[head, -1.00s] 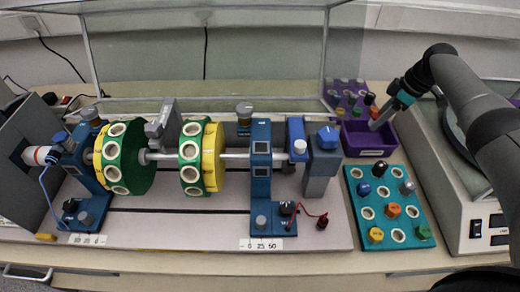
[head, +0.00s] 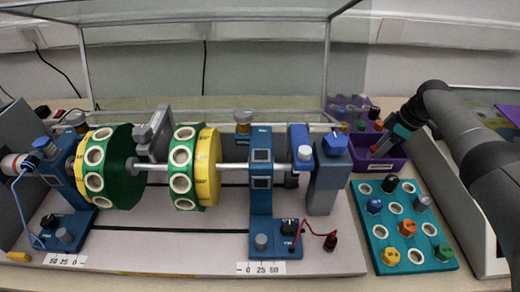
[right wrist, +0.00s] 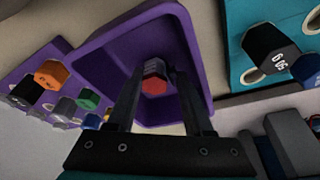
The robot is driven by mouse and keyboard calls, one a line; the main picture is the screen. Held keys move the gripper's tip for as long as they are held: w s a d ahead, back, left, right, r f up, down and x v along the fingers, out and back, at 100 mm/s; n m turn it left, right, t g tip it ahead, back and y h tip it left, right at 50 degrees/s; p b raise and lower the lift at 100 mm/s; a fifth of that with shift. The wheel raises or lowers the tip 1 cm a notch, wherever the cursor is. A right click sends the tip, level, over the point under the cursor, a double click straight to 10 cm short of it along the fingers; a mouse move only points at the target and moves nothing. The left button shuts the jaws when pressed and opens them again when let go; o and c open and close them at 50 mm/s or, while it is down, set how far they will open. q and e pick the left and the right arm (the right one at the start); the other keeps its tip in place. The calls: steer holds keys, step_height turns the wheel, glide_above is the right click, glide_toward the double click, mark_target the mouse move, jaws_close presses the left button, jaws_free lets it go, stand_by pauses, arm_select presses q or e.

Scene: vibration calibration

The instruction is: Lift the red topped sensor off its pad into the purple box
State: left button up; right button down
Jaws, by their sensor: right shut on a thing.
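My right gripper (head: 381,147) reaches down into the purple box (head: 393,164) in the head view. In the right wrist view its fingers (right wrist: 154,92) are shut on the red topped sensor (right wrist: 154,70). The sensor's red hexagonal top faces the wrist camera, and its lower body is hidden between the fingers. Sensor and fingertips are within the outline of the purple box (right wrist: 191,70). I cannot tell whether the sensor touches the box floor. I cannot make out the sensor's pad. My left gripper is not in view.
A teal rack (head: 374,249) with several coloured sensors stands in front of the box. A purple rack (right wrist: 20,72) of coloured sensors adjoins the box. The rotor rig with green discs (head: 125,165) fills the left, and a grey machine (head: 465,205) stands right.

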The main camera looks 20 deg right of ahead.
steer(key=shift+f+b, duration=0.35)
stand_by(0.4)
steer(key=shift+c, duration=2.2)
jaws_free()
steer(key=shift+o, duration=1.2)
steer(key=shift+r, duration=0.1)
steer(key=shift+p+v, duration=2.35)
steer(key=shift+v, duration=0.1)
